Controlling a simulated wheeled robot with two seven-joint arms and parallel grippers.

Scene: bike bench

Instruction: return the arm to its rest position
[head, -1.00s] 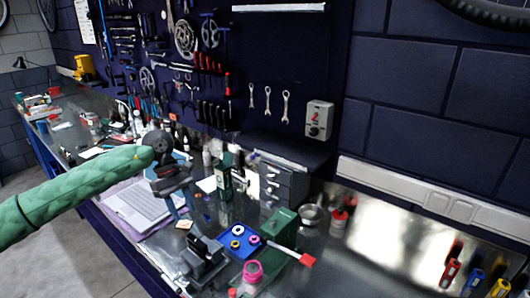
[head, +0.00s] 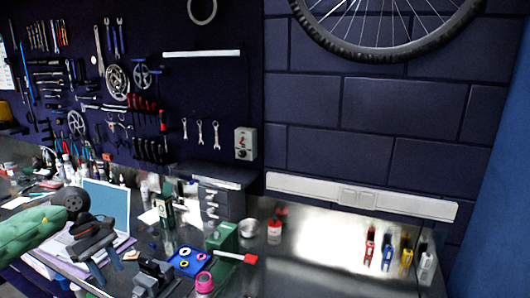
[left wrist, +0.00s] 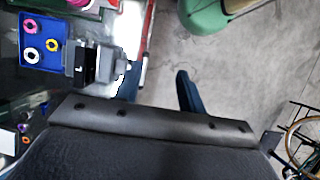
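My left arm (head: 28,230), in a green sleeve, comes in from the left in the head view. Its gripper (head: 107,266) shows in front of the open laptop (head: 106,205) and hides part of it. The two blue fingers are apart with nothing between them. In the left wrist view the gripper (left wrist: 158,90) is open and empty, with the bench edge and grey floor below it. My right gripper is in neither view now.
A black vise (head: 150,278) stands just right of my left gripper. Beside it are a blue tray (head: 172,262) with rings and a pink tape roll (head: 204,282). A green bottle (head: 165,212) stands farther back. A bicycle (left wrist: 303,135) shows over the floor.

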